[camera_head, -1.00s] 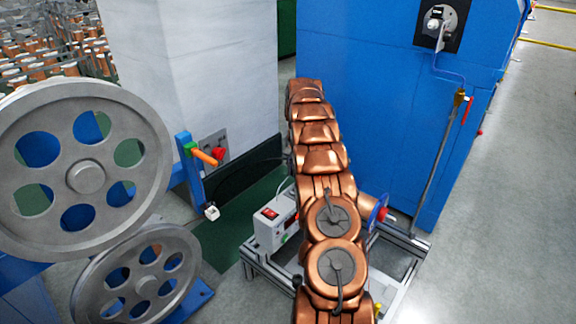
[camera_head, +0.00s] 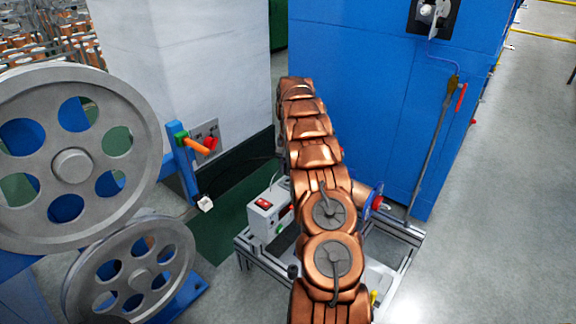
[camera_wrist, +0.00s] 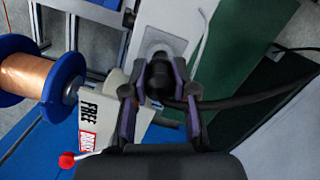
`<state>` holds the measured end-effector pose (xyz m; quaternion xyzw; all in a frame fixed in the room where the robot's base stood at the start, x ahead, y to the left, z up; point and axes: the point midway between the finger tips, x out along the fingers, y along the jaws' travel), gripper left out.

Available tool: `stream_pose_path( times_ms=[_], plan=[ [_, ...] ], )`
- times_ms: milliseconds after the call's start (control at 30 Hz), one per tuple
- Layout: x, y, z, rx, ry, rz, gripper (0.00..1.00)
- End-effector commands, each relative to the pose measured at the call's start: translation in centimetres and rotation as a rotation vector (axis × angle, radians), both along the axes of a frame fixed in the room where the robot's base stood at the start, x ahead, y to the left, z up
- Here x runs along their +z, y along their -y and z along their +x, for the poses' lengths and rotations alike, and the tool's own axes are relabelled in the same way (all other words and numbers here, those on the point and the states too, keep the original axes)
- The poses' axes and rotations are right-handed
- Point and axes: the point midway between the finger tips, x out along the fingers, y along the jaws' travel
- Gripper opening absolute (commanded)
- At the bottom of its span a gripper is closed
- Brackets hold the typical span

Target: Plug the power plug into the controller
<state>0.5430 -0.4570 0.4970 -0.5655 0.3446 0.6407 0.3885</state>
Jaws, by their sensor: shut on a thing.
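The controller (camera_head: 264,215) is a small white box with a red switch, on an aluminium frame left of my arm. My gripper (camera_wrist: 158,82) is shut on the black power plug (camera_wrist: 157,90), whose black cable (camera_wrist: 235,100) runs off to the right. The plug lies in line with the grey fitting and very close to it. I cannot tell whether it is seated, as the fingers hide its front. My arm hides the gripper in the head view.
The aluminium frame (camera_head: 408,250) stands below. Large grey wheels (camera_head: 72,165) are at the left, a blue cabinet (camera_head: 370,110) behind. Floor at right is clear.

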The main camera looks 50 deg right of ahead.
Motion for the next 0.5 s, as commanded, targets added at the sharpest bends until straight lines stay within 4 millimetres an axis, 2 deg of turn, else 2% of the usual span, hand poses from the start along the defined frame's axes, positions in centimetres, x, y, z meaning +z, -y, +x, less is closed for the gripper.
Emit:
stream_pose_path(
  times_ms=[200,500],
  plan=[
    [-1.7,0.0,0.0,-0.001,0.002,0.0,0.0],
    [-2.0,0.0,0.0,-0.001,0.003,-0.001,0.0]
  ],
)
